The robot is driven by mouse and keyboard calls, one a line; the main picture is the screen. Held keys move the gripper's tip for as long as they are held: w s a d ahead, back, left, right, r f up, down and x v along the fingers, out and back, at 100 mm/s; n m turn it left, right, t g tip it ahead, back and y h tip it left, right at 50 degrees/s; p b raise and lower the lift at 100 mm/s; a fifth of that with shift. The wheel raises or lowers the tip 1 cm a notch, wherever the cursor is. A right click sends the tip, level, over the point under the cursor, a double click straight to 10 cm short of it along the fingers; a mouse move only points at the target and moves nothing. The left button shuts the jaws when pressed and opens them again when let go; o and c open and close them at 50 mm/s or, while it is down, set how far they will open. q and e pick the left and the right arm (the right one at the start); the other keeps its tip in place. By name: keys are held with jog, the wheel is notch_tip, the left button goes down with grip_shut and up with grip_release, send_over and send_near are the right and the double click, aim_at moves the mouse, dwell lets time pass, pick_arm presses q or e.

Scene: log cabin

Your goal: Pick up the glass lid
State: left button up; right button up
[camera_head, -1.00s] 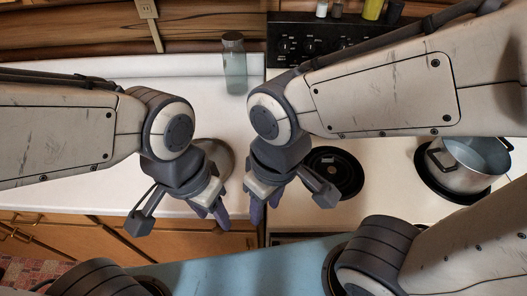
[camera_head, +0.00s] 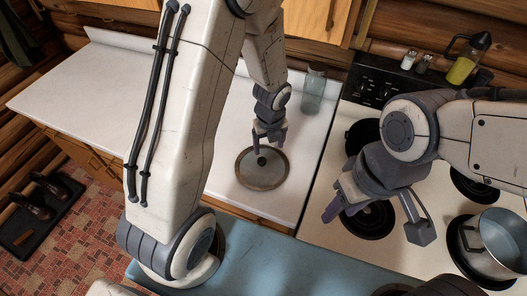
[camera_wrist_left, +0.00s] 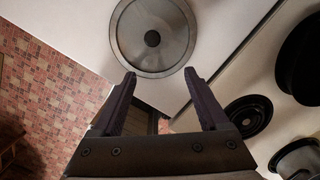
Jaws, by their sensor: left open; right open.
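The glass lid (camera_head: 262,169) is a round grey see-through disc with a dark knob, lying flat on the white counter near its front edge. It also shows in the left wrist view (camera_wrist_left: 153,60), just beyond the fingertips. My left gripper (camera_head: 269,145) is open and empty, over the far part of the lid in the head view. In the left wrist view my left gripper (camera_wrist_left: 160,85) has its two fingers spread wide, with the knob past them. My right gripper (camera_head: 335,209) is open and empty above the stove, right of the lid.
A steel pot (camera_head: 497,243) sits on the stove's front right burner. A glass jar (camera_head: 312,90) stands at the back of the counter (camera_head: 130,85), which is clear on the left. Shakers and an oil bottle (camera_head: 466,62) stand behind the stove.

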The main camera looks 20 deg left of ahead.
pick_arm(q)
jog(key=w+a+f+m+p, duration=0.1)
jog(key=a+f+m, duration=0.1)
jog(key=a+m, duration=0.1)
jog(key=b, duration=0.3)
send_over(262, 160)
jog(key=s, duration=0.1)
jog(key=shift+m, duration=0.4)
jog(key=f, duration=0.4)
jog(key=shift+d, duration=0.2)
jog(key=f+b, duration=0.1)
jog(key=f, duration=0.1)
jog(key=f+b, duration=0.1)
jog(key=f, duration=0.1)
jog(key=f+b, duration=0.1)
jog(key=f, duration=0.1)
jog(key=shift+w+a+f, duration=0.1)
jog(key=shift+w+a, duration=0.05)
jog(key=shift+w, duration=0.25)
pick_arm(e)
notch_tip(262, 160, down, 4)
jog(key=shift+f, duration=0.1)
pick_arm(q)
grip_shut()
